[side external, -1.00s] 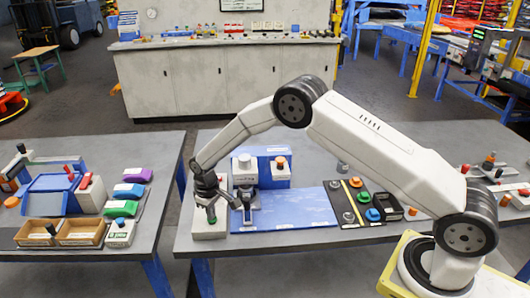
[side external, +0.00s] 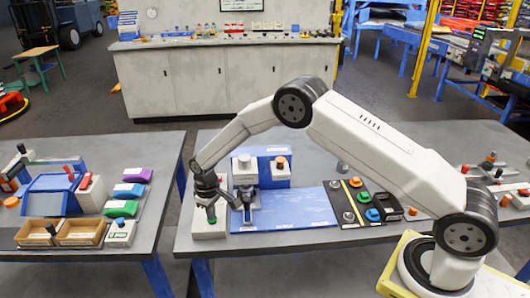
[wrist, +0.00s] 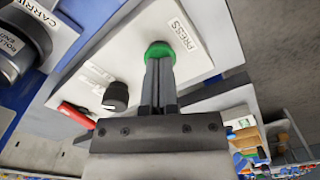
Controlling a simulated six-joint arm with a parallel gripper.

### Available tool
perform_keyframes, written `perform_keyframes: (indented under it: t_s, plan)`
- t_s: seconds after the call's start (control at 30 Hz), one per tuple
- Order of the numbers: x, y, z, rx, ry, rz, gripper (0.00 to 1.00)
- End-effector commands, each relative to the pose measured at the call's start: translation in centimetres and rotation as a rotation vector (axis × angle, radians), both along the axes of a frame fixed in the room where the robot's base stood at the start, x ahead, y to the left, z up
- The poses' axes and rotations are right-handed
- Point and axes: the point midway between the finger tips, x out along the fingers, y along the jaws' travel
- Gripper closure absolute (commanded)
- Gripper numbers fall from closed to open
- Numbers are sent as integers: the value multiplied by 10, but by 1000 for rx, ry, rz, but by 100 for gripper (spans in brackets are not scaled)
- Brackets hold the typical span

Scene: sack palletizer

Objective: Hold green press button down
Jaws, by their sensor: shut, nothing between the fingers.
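The green press button (wrist: 157,47) sits on a white panel (wrist: 130,45) next to a label reading PRESS. My gripper (wrist: 160,62) has its two dark fingers together, with nothing between them. The fingertips overlap the near part of the button in the wrist view and appear to be at it. I cannot tell how far the button is pressed in. In the side view, my gripper (side external: 211,207) points down over the white box (side external: 207,234) at the left end of the right-hand table, with green at its tip.
A black knob (wrist: 115,96) and a red lever (wrist: 75,115) share the panel beside the button. A blue plate (side external: 295,210) lies to the right of the box. A dark panel with coloured buttons (side external: 364,198) stands further right.

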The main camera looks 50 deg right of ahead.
Motion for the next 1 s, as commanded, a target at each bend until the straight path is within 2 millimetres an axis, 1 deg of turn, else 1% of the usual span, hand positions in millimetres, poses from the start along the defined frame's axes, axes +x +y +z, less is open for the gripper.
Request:
perform_keyframes:
  t_s: [0.33, 0.47, 1.0]
  plan:
    - [-1, 0, -1, 0, 4, 0, 100]
    - [-1, 0, 2, -1, 3, 0, 100]
    - [0, 0, 39, 0, 0, 0, 100]
